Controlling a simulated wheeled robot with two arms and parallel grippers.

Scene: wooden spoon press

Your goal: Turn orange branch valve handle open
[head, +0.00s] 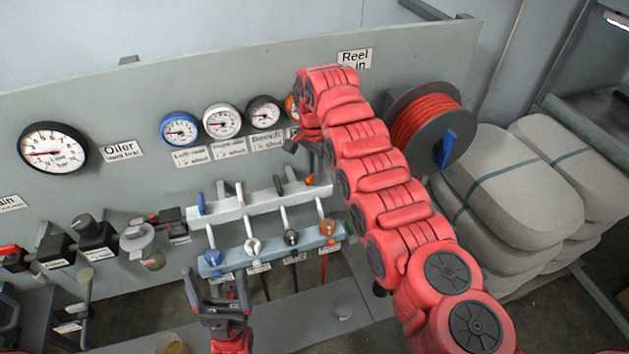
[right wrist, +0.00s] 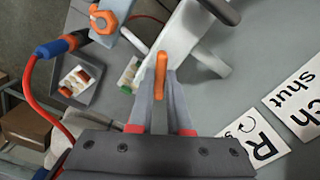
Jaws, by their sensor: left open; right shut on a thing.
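The orange branch valve handle (head: 309,180) is at the right end of the upper grey manifold bar (head: 262,202). In the right wrist view the orange handle (right wrist: 160,74) stands between the fingertips of my right gripper (right wrist: 160,88), which is shut on it. In the head view my right gripper (head: 313,160) is partly hidden by its own wrist and reaches down to the handle. Blue (head: 201,204), white (head: 240,192) and black (head: 279,186) handles stand along the same bar. My left gripper (head: 213,283) is open and empty, low in front of the panel.
The lower bar (head: 270,249) carries coloured couplings, including an orange one (head: 327,228). A red hose reel (head: 425,120) is right of my right arm. Gauges line the panel above; the orange-rimmed one is mostly hidden. Wrapped grey sacks (head: 510,190) stand at right.

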